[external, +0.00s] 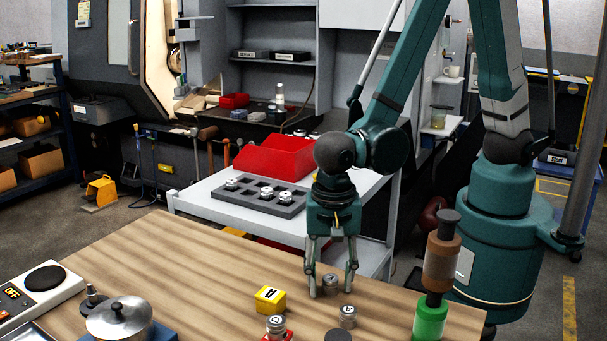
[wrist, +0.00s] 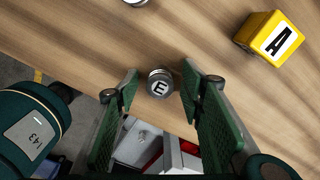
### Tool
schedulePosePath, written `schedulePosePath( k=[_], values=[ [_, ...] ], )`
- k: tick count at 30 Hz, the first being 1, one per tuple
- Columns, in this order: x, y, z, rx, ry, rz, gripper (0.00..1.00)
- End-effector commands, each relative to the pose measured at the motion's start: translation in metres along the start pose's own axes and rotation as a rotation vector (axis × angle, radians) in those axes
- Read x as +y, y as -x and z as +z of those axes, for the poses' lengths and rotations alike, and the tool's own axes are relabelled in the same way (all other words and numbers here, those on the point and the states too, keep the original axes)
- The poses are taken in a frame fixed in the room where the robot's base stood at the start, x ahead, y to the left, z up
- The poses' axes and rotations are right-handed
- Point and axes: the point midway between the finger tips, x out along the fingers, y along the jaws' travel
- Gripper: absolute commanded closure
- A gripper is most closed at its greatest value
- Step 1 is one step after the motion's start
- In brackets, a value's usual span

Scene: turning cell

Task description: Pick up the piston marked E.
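The piston marked E (wrist: 159,86) stands on the wooden table, a small grey metal cylinder with a dark E on its pale top. In the external view the piston (external: 329,284) shows between the fingers of my gripper (external: 331,291). My gripper is open, pointing down, with one finger on each side of the piston. In the wrist view the green finger pads of my gripper (wrist: 160,76) flank the piston with a gap on both sides. The piston is near the fingertips.
Another piston (external: 347,317) stands close in front, and one (external: 276,324) is by a red holder. A yellow block marked A (external: 270,299) lies left. Behind is a grey tray with several pistons (external: 255,201). The table's left middle is clear.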

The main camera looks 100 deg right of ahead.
Motion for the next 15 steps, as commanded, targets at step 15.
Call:
schedulePosePath(
  k=[15],
  values=[
    [0.0000, 0.0001, 0.0000, 0.000, 0.000, 0.000, 0.92]
  ],
)
